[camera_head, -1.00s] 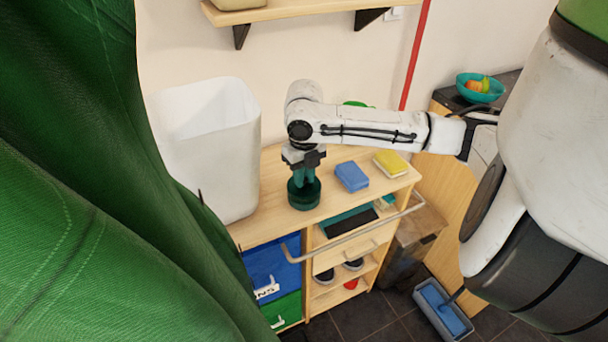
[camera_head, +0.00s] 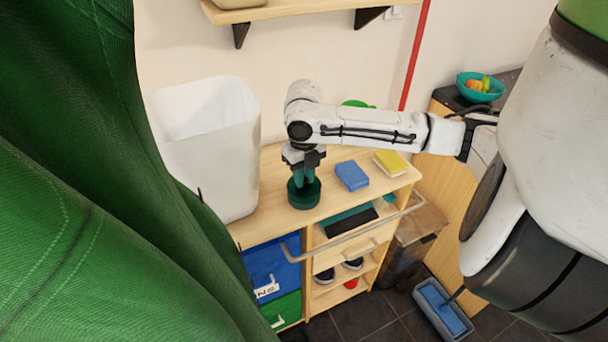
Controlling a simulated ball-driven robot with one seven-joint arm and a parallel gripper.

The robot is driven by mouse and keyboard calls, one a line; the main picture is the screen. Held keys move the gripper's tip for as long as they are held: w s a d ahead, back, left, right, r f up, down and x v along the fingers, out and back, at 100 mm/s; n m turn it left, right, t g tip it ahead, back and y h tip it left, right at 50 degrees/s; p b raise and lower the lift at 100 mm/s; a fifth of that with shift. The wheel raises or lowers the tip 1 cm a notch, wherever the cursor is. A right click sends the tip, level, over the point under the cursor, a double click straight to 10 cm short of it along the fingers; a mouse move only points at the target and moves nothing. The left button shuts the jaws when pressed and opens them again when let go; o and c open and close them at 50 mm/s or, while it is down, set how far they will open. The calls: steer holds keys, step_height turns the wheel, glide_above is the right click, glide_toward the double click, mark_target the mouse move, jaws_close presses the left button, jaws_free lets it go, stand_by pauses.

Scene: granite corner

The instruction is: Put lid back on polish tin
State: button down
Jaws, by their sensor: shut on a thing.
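A dark green round polish tin (camera_head: 304,197) stands upright on the wooden cabinet top (camera_head: 270,213), near its front edge. My gripper (camera_head: 304,181) points down right over the tin, its teal fingers at the tin's top. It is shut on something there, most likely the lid. The lid cannot be told apart from the tin, so I cannot tell whether it is seated or just above.
A white bin (camera_head: 210,150) stands left of the gripper. A blue sponge (camera_head: 352,175) and a yellow sponge (camera_head: 391,163) lie to the right on the top. A metal rail (camera_head: 355,232) runs along the front. Green cloth (camera_head: 70,200) covers the left of the view.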

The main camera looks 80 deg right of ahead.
steer(key=c, duration=0.9)
jaws_free()
steer(key=shift+o, duration=0.3)
steer(key=o, duration=0.4)
steer(key=shift+r, duration=0.2)
steer(key=shift+r+p, duration=2.75)
steer(key=shift+r, duration=0.6)
steer(key=shift+c, duration=0.4)
jaws_close()
